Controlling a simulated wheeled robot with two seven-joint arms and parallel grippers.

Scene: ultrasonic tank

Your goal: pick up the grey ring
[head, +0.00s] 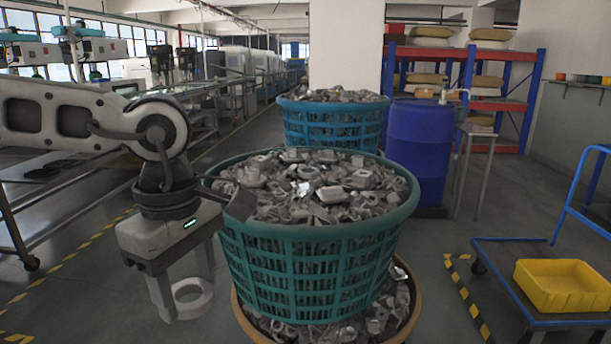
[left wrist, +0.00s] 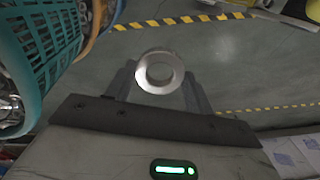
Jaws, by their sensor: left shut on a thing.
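The grey ring (head: 191,298) is held between the fingertips of my left gripper (head: 188,296), to the left of the teal basket, above the floor. In the left wrist view the ring (left wrist: 160,57) shows as a round metal ring with an open centre, between the two fingers of my left gripper (left wrist: 160,78). The gripper is shut on it. The ring is clear of the basket. My right gripper is in neither view.
A teal basket (head: 310,270) full of grey metal parts sits on an orange-rimmed container (head: 403,335), also full of parts. A blue basket (head: 335,125) and blue drum (head: 420,150) stand behind. A yellow bin (head: 562,288) rests on a blue cart at right. Floor at left is open.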

